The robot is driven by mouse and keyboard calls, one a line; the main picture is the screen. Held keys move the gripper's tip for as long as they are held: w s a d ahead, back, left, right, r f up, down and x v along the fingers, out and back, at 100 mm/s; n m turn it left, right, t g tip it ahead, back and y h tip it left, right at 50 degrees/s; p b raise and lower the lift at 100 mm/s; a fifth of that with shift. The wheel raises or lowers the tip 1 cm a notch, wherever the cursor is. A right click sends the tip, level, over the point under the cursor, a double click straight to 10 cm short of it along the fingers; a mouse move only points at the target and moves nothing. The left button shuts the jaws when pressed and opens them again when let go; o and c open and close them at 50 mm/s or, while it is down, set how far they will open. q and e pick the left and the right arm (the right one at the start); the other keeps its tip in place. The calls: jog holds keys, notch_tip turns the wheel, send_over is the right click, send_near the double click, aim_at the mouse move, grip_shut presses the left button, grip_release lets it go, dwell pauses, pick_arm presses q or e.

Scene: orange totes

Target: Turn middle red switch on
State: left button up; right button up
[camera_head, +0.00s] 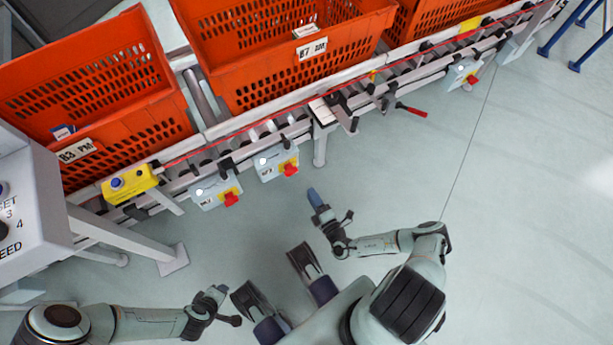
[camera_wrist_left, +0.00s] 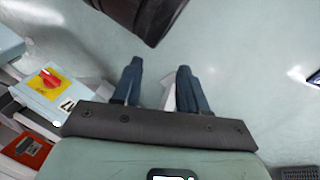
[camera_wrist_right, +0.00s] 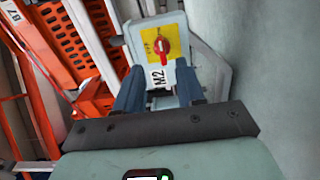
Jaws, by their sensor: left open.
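Three grey boxes with red switches hang along the conveyor's front rail. The middle red switch (camera_head: 290,168) is on a box (camera_head: 268,163) left of a conveyor leg. In the right wrist view a red switch (camera_wrist_right: 161,46) on a yellow plate sits above an "M2" label, its handle roughly upright. My right gripper (camera_head: 313,195) is below and right of the middle box, apart from it. Its fingers (camera_wrist_right: 160,88) are spread and empty, pointing towards the M2 box. My left gripper (camera_head: 220,292) is low at the left, its fingers (camera_wrist_left: 158,75) spread and empty.
Another red switch (camera_head: 231,199) is just left, and one (camera_head: 472,82) is far right. A yellow button box (camera_head: 130,184) and a grey control panel (camera_head: 25,205) stand left. A red-handled lever (camera_head: 412,111) sticks out. Orange totes (camera_head: 290,60) line the conveyor. The floor in front is clear.

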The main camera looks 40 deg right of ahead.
pick_arm(q)
jog(key=shift+s+d+r, duration=0.2)
jog(key=shift+s, duration=0.15)
pick_arm(e)
jog(key=shift+s+a, duration=0.2)
jog(key=shift+s, duration=1.15)
